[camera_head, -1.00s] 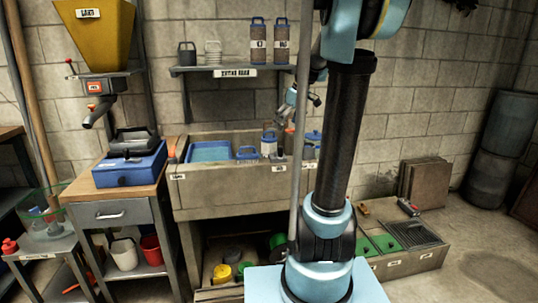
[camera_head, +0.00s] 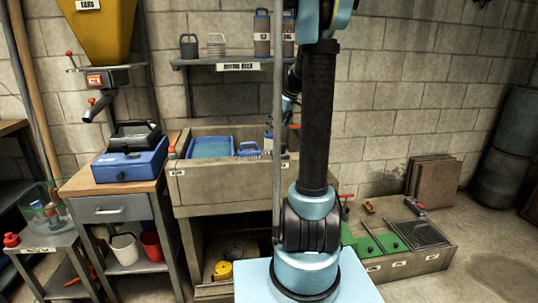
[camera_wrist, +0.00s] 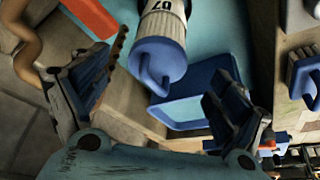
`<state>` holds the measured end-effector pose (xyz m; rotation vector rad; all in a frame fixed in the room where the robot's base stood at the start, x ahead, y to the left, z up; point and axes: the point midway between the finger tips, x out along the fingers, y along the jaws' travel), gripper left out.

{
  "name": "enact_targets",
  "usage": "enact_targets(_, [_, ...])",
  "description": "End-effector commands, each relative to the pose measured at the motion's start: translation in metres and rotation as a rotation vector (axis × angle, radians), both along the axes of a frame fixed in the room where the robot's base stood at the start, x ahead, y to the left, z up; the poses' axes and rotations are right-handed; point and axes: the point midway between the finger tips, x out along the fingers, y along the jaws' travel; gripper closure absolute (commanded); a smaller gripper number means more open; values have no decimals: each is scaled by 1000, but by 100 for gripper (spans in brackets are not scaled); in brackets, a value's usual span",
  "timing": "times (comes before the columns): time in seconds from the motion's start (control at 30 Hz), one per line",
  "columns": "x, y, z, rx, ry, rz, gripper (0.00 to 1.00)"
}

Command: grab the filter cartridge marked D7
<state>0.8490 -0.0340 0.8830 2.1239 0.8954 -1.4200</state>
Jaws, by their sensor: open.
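A pale ribbed filter cartridge (camera_wrist: 162,35) with a blue cap and blue loop handle shows at the top middle of the wrist view. Its label reads like D7, upside down. My gripper (camera_wrist: 160,80) is open, with one finger on each side of the handle end. Nothing is gripped, and I cannot tell whether a finger touches it. Two brown cartridges with blue caps stand on the wall shelf, the left one (camera_head: 261,35) clearer.
A concrete sink (camera_head: 219,184) holds a blue tray (camera_head: 211,147) and a blue basket (camera_head: 248,148), close to the cartridge. A blue box (camera_head: 130,165) sits on the left bench. Low green covers (camera_head: 388,243) lie at the right. Open floor is at far right.

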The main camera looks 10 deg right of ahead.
Motion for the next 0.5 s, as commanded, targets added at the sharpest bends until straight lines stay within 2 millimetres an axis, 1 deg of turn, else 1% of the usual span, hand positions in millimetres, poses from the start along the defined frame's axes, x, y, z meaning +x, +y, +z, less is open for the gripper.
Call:
enact_targets(0.03, [3, 2, -8, 0, 0, 1, 11])
enact_targets(0.1, [5, 5, -17, -1, -1, 2, 11])
enact_targets(0.2, [8, 8, -27, 0, 0, 1, 11])
enact_targets(0.37, [10, 10, -33, 0, 0, 0, 11])
enact_targets(0.5, [14, 12, -45, 1, 1, 0, 11])
